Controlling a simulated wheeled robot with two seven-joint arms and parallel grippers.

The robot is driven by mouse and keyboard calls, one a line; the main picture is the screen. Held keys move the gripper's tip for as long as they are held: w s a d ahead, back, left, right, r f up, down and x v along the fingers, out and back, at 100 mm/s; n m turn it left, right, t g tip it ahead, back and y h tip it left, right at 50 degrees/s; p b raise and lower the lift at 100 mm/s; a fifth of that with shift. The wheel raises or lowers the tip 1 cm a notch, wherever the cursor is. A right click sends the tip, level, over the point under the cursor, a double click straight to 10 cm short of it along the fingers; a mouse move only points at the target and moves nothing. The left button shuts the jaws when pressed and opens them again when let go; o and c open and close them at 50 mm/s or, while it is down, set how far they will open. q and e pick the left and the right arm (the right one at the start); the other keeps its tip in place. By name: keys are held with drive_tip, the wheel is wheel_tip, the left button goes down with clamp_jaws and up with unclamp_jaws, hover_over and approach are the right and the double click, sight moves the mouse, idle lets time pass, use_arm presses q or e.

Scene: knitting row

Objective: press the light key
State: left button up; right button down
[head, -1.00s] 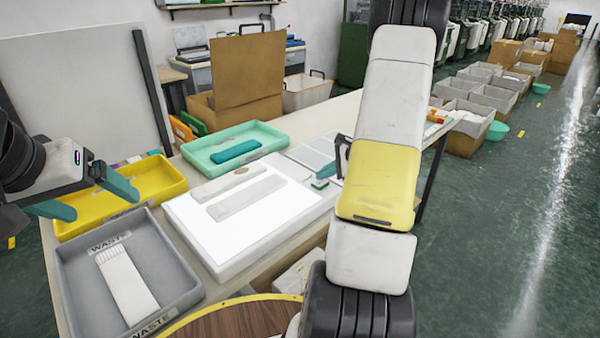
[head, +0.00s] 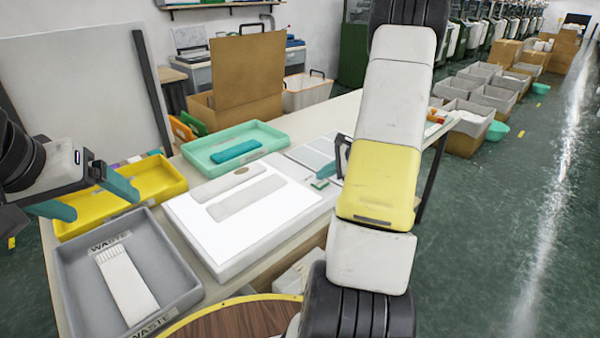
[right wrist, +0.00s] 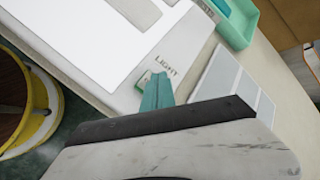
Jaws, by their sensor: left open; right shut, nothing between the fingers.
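The light key is a small green key (head: 320,184) on the near right corner of the white light box (head: 232,262). In the right wrist view the key (right wrist: 143,80) shows beside the printed word LIGHT, partly hidden by my fingers. My right gripper (right wrist: 157,88) is shut and empty, its teal fingertips right at the key. I cannot tell whether they touch or press it. In the head view only a little of this gripper (head: 326,171) shows beside my arm. My left gripper (head: 98,203) is open and empty above the yellow and grey trays at the left.
Two pale knitted strips (head: 247,197) lie on the lit panel. A grey waste tray (head: 175,262) holds a white comb-like piece (head: 128,284). A yellow tray (head: 172,187) and a mint tray (head: 280,140) with a teal item stand behind. A grey-white flat panel (right wrist: 232,88) lies close beside my right fingers.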

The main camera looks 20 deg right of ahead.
sight(323, 183)
drive_tip(key=shift+f, duration=0.15)
idle(0.4)
drive_tip(key=shift+f, duration=0.3)
idle(0.3)
drive_tip(key=shift+r, duration=0.45)
drive_tip(key=shift+r, duration=3)
